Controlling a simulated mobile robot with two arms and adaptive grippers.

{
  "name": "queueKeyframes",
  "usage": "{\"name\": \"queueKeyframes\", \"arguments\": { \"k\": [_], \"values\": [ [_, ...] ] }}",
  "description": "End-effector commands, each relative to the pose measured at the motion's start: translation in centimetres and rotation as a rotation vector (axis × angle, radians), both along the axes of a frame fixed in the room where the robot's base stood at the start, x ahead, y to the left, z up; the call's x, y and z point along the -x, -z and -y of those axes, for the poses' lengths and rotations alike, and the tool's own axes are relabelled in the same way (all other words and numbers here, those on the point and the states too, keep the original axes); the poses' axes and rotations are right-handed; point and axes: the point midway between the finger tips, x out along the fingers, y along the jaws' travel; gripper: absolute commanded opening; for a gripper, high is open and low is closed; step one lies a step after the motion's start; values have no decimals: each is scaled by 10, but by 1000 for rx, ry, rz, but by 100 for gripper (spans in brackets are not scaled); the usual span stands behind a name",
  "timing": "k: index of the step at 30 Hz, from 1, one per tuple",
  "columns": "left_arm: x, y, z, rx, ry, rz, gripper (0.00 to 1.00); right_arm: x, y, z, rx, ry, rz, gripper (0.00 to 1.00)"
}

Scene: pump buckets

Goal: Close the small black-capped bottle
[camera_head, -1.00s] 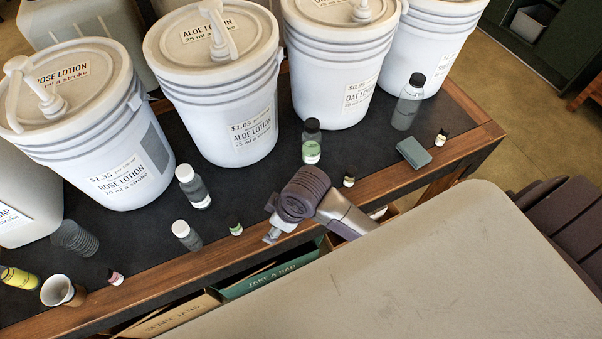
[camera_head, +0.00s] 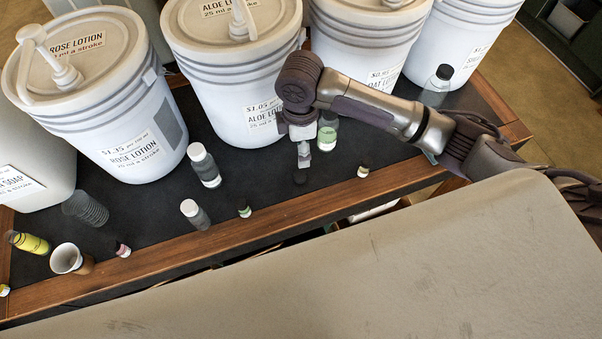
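Several black-capped bottles stand on the dark tabletop, and I cannot tell which one the task means. A squat one (camera_head: 364,171) stands near the front edge, right of my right gripper. Another, with a green label (camera_head: 245,210), and one with a pink label (camera_head: 122,249) stand further left. A taller bottle with green content (camera_head: 328,137) stands just behind and right of my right gripper (camera_head: 304,162); the arm hides its top. The gripper points down above the table, its fingertips seen edge-on, so its opening is unclear. My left gripper is out of view.
Large white pump buckets (camera_head: 150,145) line the back of the table. A tall grey black-capped bottle (camera_head: 437,87) stands right. A wooden edge (camera_head: 150,275) borders the front.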

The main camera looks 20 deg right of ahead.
Motion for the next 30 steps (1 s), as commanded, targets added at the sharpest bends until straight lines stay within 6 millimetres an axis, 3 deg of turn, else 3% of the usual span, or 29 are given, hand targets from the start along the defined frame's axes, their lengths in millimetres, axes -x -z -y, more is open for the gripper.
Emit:
{"name": "queueKeyframes", "arguments": {
  "k": [7,15,19,30],
  "values": [
    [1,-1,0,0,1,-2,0,0,11,-1,-1,3,-3,65],
    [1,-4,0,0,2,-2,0,0,63,0,-1,3,-2,65],
    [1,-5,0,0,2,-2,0,0,80,-1,-2,3,-1,65],
    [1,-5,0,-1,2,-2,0,-1,86,-1,-3,2,2,65]
  ]
}}
